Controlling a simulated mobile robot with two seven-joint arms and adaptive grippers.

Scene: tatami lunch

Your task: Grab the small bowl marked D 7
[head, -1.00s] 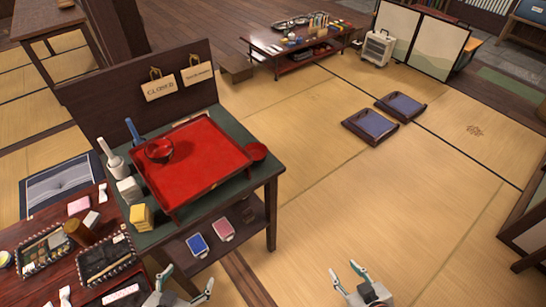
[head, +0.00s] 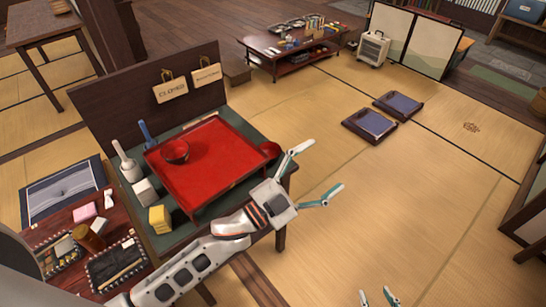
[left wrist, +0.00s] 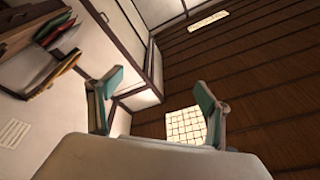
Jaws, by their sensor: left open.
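A red bowl (head: 175,151) stands on the red tray (head: 205,178) on the green-topped stand. Another small red bowl (head: 269,149) sits beside the tray's right edge. No D 7 mark is readable on either. My left gripper (head: 316,176) is open and empty, past the stand's right edge and right of the small bowl. Its open fingers show in the left wrist view (left wrist: 158,88), with no bowl between them. My right gripper (head: 376,293) is at the bottom edge, fingers apart and empty, partly cut off.
My left forearm spans the stand's front. Yellow blocks (head: 159,219), a white block (head: 144,192) and a white bottle (head: 127,166) stand left of the tray. A dark signboard (head: 125,110) rises behind. The tatami (head: 400,210) to the right is open.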

